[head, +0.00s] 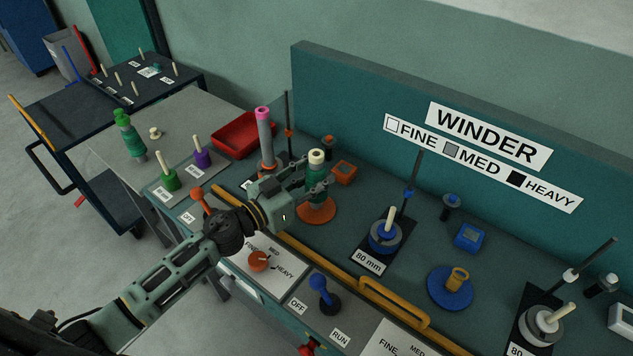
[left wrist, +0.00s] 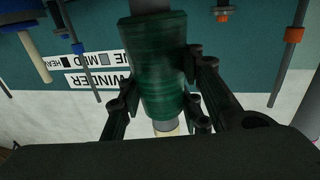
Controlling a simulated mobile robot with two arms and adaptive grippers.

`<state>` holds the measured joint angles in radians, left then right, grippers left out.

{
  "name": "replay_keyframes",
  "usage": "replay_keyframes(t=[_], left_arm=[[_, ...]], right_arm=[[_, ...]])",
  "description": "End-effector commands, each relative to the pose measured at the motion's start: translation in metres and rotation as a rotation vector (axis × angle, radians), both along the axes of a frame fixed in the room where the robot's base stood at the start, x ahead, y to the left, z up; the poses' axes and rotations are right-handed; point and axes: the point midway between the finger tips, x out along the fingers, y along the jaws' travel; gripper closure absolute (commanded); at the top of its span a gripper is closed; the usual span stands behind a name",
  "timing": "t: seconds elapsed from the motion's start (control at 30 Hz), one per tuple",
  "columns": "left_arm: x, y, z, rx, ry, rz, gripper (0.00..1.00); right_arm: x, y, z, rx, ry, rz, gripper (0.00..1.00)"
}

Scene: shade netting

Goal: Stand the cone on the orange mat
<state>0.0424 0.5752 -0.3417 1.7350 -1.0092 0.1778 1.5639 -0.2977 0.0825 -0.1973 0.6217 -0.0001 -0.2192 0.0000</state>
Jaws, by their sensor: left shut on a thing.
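The cone (head: 316,186) is wound with dark green thread and has a cream tip. It stands roughly upright over the round orange mat (head: 319,215) in the head view. I cannot tell whether its base touches the mat. My left gripper (head: 314,181) is shut on the cone from the left. In the left wrist view the green cone (left wrist: 155,70) sits between the fingers, with its cream tip toward the bottom of the picture. My right gripper is not in view.
A pink-tipped grey cone (head: 266,140) stands close behind-left. An orange block (head: 343,172) lies just right of the mat. A blue disc (head: 450,288), an 80 mm spindle (head: 385,238) and a yellow rail (head: 330,265) are nearby. A red tray (head: 240,135) lies at the back left.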

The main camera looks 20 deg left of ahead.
Motion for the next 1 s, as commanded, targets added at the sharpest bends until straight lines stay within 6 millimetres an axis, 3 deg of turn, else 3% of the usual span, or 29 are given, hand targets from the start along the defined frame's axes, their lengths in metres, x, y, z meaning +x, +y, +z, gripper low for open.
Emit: replay_keyframes(t=[0.1,0.47,0.5,0.7,1.0], left_arm=[[0.0004,0.0002,-0.0107,-0.002,-0.003,0.001,1.0],[0.0001,0.0006,-0.0137,-0.001,-0.002,0.001,1.0],[0.0,0.0007,-0.0138,-0.001,-0.001,0.001,0.66],[0.0,0.0006,-0.0135,0.0,-0.001,0.001,0.49],[0.0,0.0006,-0.0125,0.0,-0.001,0.001,0.48]], right_arm=[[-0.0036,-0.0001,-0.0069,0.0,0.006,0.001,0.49],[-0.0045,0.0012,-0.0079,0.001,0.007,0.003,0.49],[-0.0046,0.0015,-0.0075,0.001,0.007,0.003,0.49],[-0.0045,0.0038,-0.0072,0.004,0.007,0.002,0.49],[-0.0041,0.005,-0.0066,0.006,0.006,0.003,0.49]])
